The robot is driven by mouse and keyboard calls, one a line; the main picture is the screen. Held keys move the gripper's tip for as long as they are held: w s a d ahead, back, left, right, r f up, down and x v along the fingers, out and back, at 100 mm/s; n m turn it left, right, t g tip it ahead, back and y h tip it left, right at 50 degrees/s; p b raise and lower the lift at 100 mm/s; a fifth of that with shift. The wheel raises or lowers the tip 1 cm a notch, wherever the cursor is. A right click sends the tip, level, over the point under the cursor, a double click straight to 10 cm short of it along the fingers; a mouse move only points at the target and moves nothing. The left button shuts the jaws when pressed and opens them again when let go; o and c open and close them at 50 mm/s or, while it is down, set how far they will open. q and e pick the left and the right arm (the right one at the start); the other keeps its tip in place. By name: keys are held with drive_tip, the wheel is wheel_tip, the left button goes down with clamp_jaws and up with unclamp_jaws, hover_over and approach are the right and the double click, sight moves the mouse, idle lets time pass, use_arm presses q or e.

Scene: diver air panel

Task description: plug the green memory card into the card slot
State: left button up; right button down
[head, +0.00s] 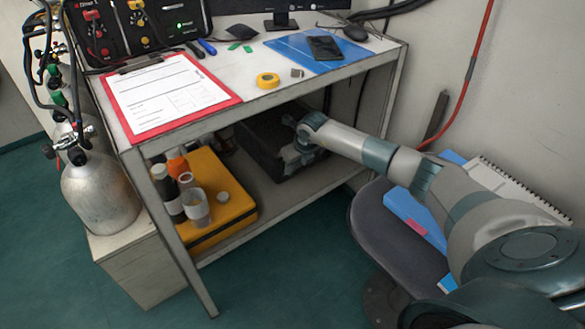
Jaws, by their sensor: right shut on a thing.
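Two small flat green pieces lie on the white tabletop near the back; one (234,45) is beside a blue-handled tool and the other (248,49) is just to its right. I cannot tell which, if either, is the memory card. I cannot make out the card slot for sure; a black panel (180,12) with a green light stands at the back left. My right gripper (288,163) is below the tabletop edge, in front of a dark case on the lower shelf. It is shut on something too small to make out. My left gripper is not in view.
On the table are a red clipboard (222,104), a yellow tape roll (268,81), a blue mat (285,48) with a phone (324,47), and a mouse (355,33). A yellow case (240,207) with bottles and the dark case (258,150) fill the lower shelf. Gas cylinders (100,198) stand left.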

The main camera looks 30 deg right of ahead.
use_arm(q)
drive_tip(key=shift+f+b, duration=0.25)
drive_tip(key=shift+b, duration=0.05)
use_arm(e)
drive_tip(key=shift+w, duration=0.5)
idle(0.9)
drive_tip(key=c, duration=1.8)
unclamp_jaws()
